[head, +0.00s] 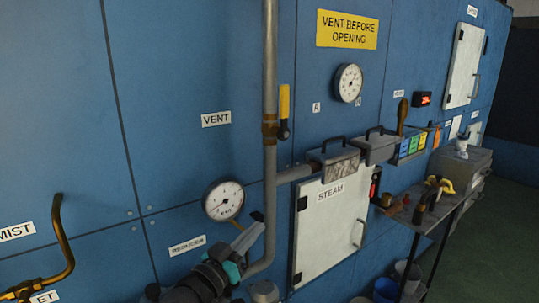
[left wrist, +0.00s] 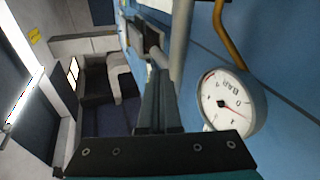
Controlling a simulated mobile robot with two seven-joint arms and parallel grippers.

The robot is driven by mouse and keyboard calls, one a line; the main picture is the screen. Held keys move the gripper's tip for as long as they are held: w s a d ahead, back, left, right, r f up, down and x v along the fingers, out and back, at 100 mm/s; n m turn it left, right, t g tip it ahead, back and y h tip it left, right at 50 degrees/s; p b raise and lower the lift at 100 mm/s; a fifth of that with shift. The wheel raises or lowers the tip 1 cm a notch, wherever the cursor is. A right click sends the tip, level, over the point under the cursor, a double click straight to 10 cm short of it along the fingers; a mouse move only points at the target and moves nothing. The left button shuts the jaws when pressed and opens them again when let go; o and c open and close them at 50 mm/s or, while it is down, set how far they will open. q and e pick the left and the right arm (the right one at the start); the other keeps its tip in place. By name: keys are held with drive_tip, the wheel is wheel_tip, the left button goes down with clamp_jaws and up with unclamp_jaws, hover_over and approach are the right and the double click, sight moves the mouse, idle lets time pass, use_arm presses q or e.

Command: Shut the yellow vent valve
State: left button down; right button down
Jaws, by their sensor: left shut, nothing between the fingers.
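The yellow vent valve lever (head: 284,101) points upward, parallel to the grey vertical pipe (head: 270,60) and just right of it. Its brass body (head: 269,129) is on the pipe, right of the VENT label (head: 216,118). My left gripper (head: 255,223) is shut and empty. It is well below the valve, in front of the lower pipe and right of the lower gauge (head: 224,201). In the left wrist view its shut fingers (left wrist: 160,75) point up the picture, with the gauge (left wrist: 229,103) to their right. I cannot make out the yellow lever there. My right gripper is not in view.
A STEAM door (head: 328,229) and grey boxes with handles (head: 334,164) are right of the pipe. A bent brass pipe (head: 62,235) is at lower left. A small shelf (head: 443,212) with tools stands at right. The panel around the VENT label is clear.

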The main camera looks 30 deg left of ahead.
sight(281, 96)
use_arm(q)
drive_tip(key=s+a+r+m+t+h, duration=0.2)
drive_tip(key=r+h, duration=0.3)
drive_tip(key=r, duration=0.4)
drive_tip(key=s+a+r+m+t+h, duration=0.2)
drive_tip(key=r+m+t+h, duration=0.1)
drive_tip(key=r, duration=0.6)
drive_tip(key=shift+r+m+h, duration=0.3)
drive_tip(key=shift+m+h, duration=0.2)
drive_tip(key=shift+h, duration=0.6)
drive_tip(key=shift+a, duration=0.1)
drive_tip(key=p+x, duration=0.1)
drive_tip(key=x, duration=0.3)
drive_tip(key=w+f+p+x, duration=0.1)
drive_tip(key=p+x, duration=0.1)
drive_tip(key=x, duration=0.2)
drive_tip(key=p+x, duration=0.1)
drive_tip(key=x, duration=0.4)
drive_tip(key=shift+w+d+f, duration=0.2)
drive_tip(key=shift+w+f, duration=0.1)
drive_tip(key=shift+f, duration=0.15)
drive_tip(key=shift+w, duration=0.1)
